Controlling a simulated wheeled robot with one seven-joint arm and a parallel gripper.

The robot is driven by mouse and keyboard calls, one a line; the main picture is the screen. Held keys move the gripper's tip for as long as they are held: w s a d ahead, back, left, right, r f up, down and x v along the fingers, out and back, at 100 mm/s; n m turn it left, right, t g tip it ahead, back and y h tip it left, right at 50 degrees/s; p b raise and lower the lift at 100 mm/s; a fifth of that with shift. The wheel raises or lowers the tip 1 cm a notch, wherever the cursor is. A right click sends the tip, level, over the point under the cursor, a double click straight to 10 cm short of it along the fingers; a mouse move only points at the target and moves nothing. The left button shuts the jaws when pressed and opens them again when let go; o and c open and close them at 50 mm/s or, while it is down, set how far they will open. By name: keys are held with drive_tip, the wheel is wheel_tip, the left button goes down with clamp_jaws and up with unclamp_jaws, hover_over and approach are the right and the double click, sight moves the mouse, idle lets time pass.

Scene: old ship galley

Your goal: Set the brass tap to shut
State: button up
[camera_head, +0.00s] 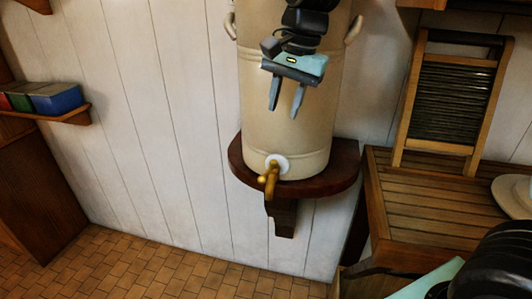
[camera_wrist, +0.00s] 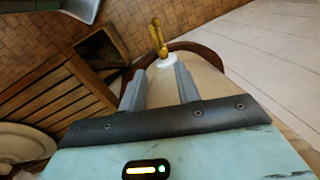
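The brass tap (camera_head: 270,177) sticks out from a white round collar low on the front of a large cream urn (camera_head: 290,120). In the wrist view the tap (camera_wrist: 157,36) shows beyond my fingertips, with its white collar at its base. I cannot tell for sure how its handle is turned. My gripper (camera_head: 285,108) hangs in front of the urn, above the tap and apart from it. Its two grey fingers are spread with nothing between them; the wrist view shows the same gap between the fingertips (camera_wrist: 157,70).
The urn stands on a dark red wooden wall shelf (camera_head: 345,170) with a bracket below. To the right are a slatted wooden counter (camera_head: 430,205), a washboard (camera_head: 450,100) and a pale dish (camera_head: 510,195). A small shelf with books (camera_head: 55,97) is at left. The tiled floor below is clear.

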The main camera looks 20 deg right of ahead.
sight(268, 171)
drive_tip(key=f+p, duration=0.1)
drive_tip(key=f, duration=0.4)
drive_tip(key=w+a+f+p, duration=0.1)
drive_tip(key=f, duration=0.4)
drive_tip(key=w+a+f+p, duration=0.1)
drive_tip(key=f, duration=0.5)
drive_tip(key=shift+a+f, duration=0.1)
drive_tip(key=shift+a, duration=0.05)
clamp_jaws()
